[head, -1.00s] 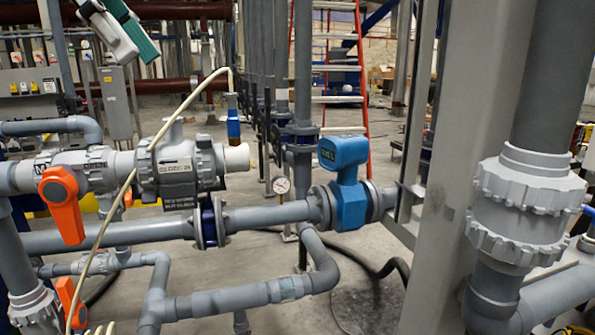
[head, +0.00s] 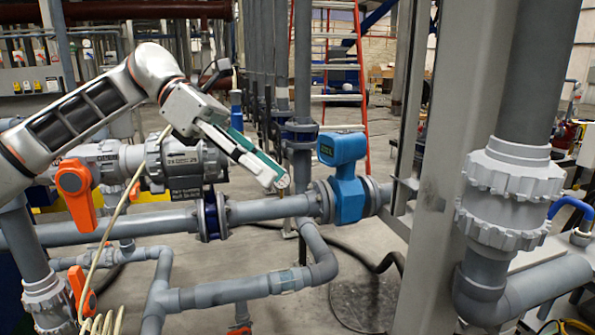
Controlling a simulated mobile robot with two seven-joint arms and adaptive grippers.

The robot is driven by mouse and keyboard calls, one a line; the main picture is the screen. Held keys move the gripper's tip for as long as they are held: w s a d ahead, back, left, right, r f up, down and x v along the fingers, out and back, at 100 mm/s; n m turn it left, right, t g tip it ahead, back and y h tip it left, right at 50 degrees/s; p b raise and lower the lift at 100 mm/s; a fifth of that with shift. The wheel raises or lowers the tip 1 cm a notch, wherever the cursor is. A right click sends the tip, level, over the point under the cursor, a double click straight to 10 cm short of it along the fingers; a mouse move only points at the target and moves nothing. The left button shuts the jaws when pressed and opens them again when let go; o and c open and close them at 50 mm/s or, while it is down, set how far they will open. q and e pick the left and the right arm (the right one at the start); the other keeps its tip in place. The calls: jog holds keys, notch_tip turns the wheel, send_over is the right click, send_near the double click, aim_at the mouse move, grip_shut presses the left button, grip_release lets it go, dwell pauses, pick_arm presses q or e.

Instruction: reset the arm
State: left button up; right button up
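My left arm (head: 85,112) comes in from the left in the head view, with grey and white links. Its gripper (head: 276,182), with one white and one teal finger, points down and to the right. I see nothing held. My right gripper is not in view.
A blue flow meter (head: 350,190) sits on the pipe right of the gripper. Orange valve handles (head: 75,190) and a pale hose (head: 112,220) are near the arm. A grey post (head: 455,150) and a thick pipe (head: 540,90) stand at the right.

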pick_arm(q)
jog(key=d+f+n+h, duration=0.8)
jog(key=d+f+h, duration=0.2)
jog(key=f, duration=0.1)
jog(key=w+a+f+n+t+y, duration=0.2)
jog(key=a+f+n+t, duration=0.2)
jog(key=f+n+t, duration=0.75)
jog(key=w+a+f+n+t+y, duration=0.25)
jog(key=f+n+t, duration=0.45)
jog(key=n, duration=0.7)
jog(key=s+a+f+n+g+y, duration=0.1)
jog(key=s+a+f+n+y, duration=0.3)
jog(key=f, duration=0.7)
jog(key=s+a+f+n+g+y, duration=0.1)
jog(key=s+a+f+n+y, duration=0.4)
jog(key=s+a+f, duration=0.3)
jog(key=s+a+f+n+g+y, duration=0.2)
jog(key=s+a+f+n+y, duration=0.2)
jog(key=s+f, duration=0.6)
notch_tip(320, 180, down, 4)
jog(key=a+n, duration=0.2)
jog(key=n, duration=0.1)
jog(key=shift+s+a+f, duration=0.15)
jog(key=shift+s+a, duration=0.05)
jog(key=shift+s, duration=0.05)
